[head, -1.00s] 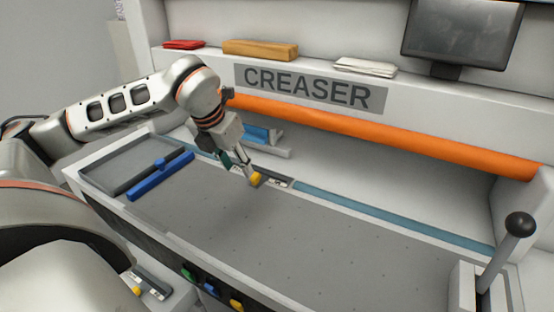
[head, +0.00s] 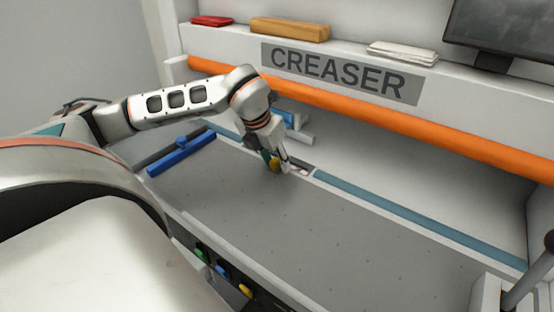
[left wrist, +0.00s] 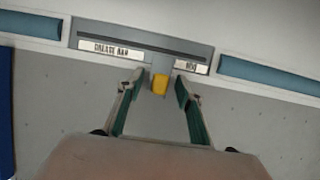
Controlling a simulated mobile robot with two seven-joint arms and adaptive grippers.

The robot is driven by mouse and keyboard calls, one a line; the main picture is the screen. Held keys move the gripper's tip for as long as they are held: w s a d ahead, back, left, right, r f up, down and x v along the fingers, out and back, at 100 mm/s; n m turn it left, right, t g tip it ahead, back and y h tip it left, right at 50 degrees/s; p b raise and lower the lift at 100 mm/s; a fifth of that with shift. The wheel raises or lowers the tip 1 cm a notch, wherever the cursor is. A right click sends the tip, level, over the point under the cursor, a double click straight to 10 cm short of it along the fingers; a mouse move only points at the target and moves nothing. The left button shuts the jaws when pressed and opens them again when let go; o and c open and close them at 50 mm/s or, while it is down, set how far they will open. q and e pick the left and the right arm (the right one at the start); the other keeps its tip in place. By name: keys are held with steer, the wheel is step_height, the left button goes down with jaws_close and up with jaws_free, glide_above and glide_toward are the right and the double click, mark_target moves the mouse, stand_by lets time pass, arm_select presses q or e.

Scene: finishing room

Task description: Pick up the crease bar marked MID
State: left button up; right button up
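A grey crease bar (left wrist: 200,49) lies in line with the teal strip on the creaser's bed. It carries white labels; the left one seems to read CREASE BAR, and the right one (left wrist: 191,67) is too blurred to read surely. My left gripper (left wrist: 159,88) is open, with one finger on each side of the knob and a visible gap at both. In the head view the left gripper (head: 279,166) covers part of the bar. My right gripper is out of view.
A blue-handled bar (head: 181,154) lies on the bed to the left. Green, blue and yellow buttons (head: 221,271) line the front edge. An orange roller (head: 400,126) spans the back. A lever (head: 520,288) stands at right. The grey bed is otherwise clear.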

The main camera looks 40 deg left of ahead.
arm_select(q)
jaws_close()
